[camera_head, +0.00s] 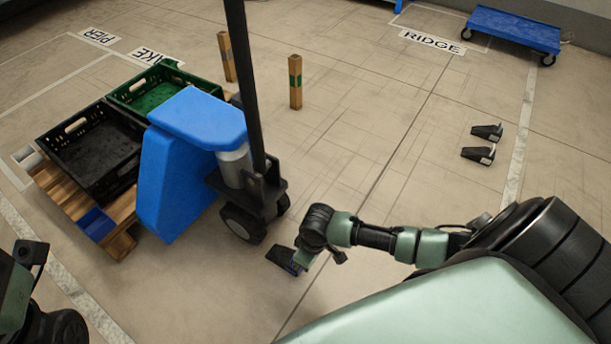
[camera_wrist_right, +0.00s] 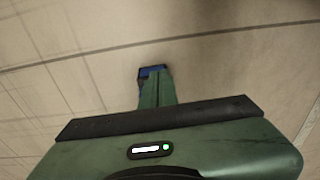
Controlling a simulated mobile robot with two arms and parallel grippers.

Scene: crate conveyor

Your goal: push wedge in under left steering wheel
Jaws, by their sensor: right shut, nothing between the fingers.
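The blue pallet truck (camera_head: 170,195) stands with its dark steering wheels under the mast. The left steering wheel (camera_head: 240,224) is nearest to me; part of the other shows behind it to the right. A dark wedge (camera_head: 280,259) with a blue end lies on the floor just right of and in front of that wheel, with a gap between them. My right gripper (camera_head: 303,258) is shut and empty, its fingertips at the wedge's near end. In the right wrist view the shut green fingers (camera_wrist_right: 157,92) point at the wedge (camera_wrist_right: 151,71); contact is unclear.
A wooden pallet (camera_head: 124,244) carries a black crate (camera_head: 107,178) and a green crate (camera_head: 130,83). Two wooden posts stand behind the truck. Two more wedges (camera_head: 487,131) (camera_head: 478,154) lie at the right. A blue trolley (camera_head: 515,28) stands at the far right. The middle floor is clear.

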